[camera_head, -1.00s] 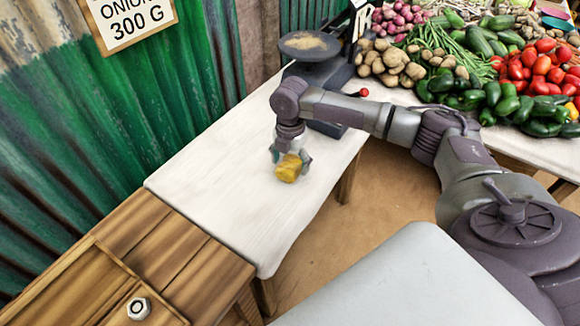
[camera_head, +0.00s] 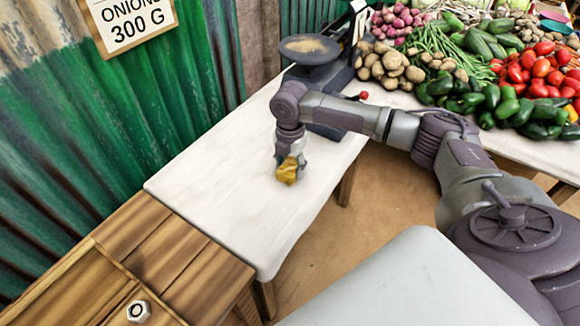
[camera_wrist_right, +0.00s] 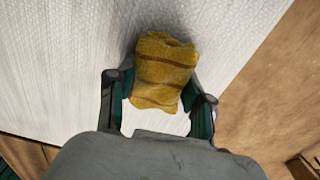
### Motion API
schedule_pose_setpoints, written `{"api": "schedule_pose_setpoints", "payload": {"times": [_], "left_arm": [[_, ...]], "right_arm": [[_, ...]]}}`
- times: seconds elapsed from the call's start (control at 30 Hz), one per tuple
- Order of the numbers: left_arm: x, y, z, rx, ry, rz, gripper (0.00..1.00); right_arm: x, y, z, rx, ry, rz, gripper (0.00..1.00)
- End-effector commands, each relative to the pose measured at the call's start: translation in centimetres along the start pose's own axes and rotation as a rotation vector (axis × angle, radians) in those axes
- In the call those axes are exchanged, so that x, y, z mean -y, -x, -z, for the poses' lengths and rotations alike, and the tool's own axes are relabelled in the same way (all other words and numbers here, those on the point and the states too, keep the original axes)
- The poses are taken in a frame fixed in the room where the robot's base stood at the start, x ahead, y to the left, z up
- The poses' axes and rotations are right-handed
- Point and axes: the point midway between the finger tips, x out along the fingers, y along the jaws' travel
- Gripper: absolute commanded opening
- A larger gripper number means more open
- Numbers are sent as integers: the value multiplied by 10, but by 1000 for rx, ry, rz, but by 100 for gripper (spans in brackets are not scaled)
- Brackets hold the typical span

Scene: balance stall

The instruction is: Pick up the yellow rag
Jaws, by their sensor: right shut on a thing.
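The yellow rag (camera_head: 288,171) is a small crumpled bundle at the white table (camera_head: 225,205), near its right edge. In the right wrist view the rag (camera_wrist_right: 162,72) shows darker brownish stripes and sits between the two fingers. My right gripper (camera_head: 290,163) comes down on the rag from above and is shut on it. The right gripper's fingers (camera_wrist_right: 160,100) also show in the right wrist view, one on each side of the rag. I cannot tell whether the rag is clear of the table top. My left gripper is not in view.
A scale (camera_head: 310,48) with a round pan stands at the table's back end. Potatoes (camera_head: 392,65), tomatoes (camera_head: 535,70) and green peppers (camera_head: 510,108) are heaped at the back right. A wooden crate-like surface (camera_head: 140,255) with a metal nut (camera_head: 138,311) is at front left. The white table's front half is clear.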

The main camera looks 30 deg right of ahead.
Motion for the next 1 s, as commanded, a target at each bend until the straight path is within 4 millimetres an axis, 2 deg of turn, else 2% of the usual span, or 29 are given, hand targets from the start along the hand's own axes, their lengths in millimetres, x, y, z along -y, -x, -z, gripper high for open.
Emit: {"api": "schedule_pose_setpoints", "payload": {"times": [0.27,0.6,0.7,0.83,1.0], "left_arm": [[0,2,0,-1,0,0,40],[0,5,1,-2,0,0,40],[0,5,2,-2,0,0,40],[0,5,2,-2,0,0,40],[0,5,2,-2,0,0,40]], "right_arm": [[-1,37,-1,0,-1,-4,22],[74,82,-11,4,-2,1,22],[92,92,-14,3,-2,1,22],[106,101,-15,2,-2,0,22],[115,106,-16,-1,0,-1,22]]}}
